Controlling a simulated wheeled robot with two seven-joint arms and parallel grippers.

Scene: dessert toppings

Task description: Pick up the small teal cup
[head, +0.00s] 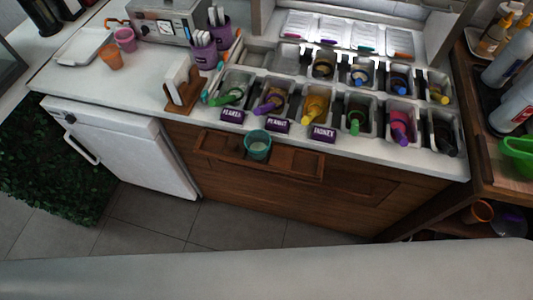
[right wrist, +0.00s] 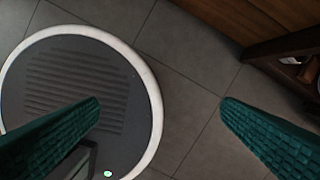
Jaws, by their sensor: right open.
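The small teal cup (head: 257,145) stands in the wooden rack (head: 216,147) on the front of the counter, in the middle of the head view. Something pale shows inside its mouth. My right gripper (right wrist: 160,110) shows only in the right wrist view, as two green ribbed fingers set wide apart. It is open and empty, with floor tiles and a round grey base with a white rim below it. The cup is not in the right wrist view. My left gripper is in neither view.
Topping bins (head: 355,118) with coloured scoops line the counter behind the cup, with purple labels (head: 277,126) along the front. Orange (head: 111,58) and pink (head: 125,39) cups stand at the far left. A wooden shelf (head: 492,150) stands at right. The floor before the counter is clear.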

